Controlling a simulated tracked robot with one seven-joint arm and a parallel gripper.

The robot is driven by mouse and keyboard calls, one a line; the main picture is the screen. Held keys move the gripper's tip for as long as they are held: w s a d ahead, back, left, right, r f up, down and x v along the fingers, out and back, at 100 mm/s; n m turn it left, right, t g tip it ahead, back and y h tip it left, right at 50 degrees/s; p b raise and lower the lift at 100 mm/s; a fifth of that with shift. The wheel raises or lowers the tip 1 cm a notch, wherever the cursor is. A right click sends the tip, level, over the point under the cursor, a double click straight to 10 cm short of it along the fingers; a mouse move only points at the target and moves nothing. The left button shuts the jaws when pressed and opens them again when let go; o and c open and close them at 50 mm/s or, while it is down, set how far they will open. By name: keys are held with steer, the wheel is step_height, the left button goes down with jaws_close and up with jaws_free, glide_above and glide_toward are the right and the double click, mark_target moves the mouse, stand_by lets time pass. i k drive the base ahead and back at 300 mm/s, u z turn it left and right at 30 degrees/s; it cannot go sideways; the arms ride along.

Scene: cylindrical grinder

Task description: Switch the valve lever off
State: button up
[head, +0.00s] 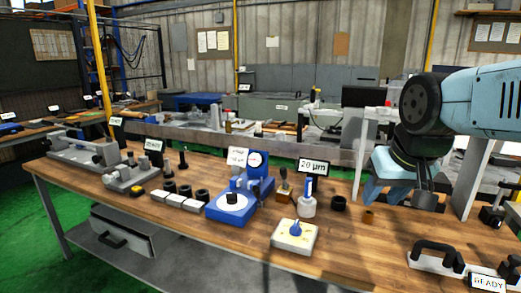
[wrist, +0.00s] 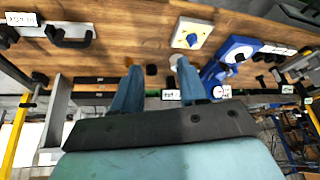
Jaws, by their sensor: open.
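The valve lever (head: 296,229) is a small blue handle on a cream box (head: 305,243) with a yellowish top, standing near the front edge of the wooden bench. In the wrist view the lever (wrist: 192,39) shows on its box (wrist: 184,26) at the top, beyond and right of my fingers. My gripper (head: 397,200) is over the bench to the right of the box, apart from it. In the wrist view my gripper (wrist: 157,76) has two blue fingers spread apart with nothing between them. The lever's exact on or off setting is too small to read.
Left of the valve box stands a blue gauge stand (head: 233,203). Behind it are a white bottle (head: 308,206) and a "20 µm" sign (head: 313,166). A dark ring (head: 339,203) and a brown ring (head: 369,216) lie between box and gripper. A black-handled plate (head: 438,260) is front right.

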mark_target(283, 171)
steer(key=k, duration=1.35)
steer(key=u, duration=0.15)
steer(key=i, duration=1.85)
steer(key=z, duration=0.65)
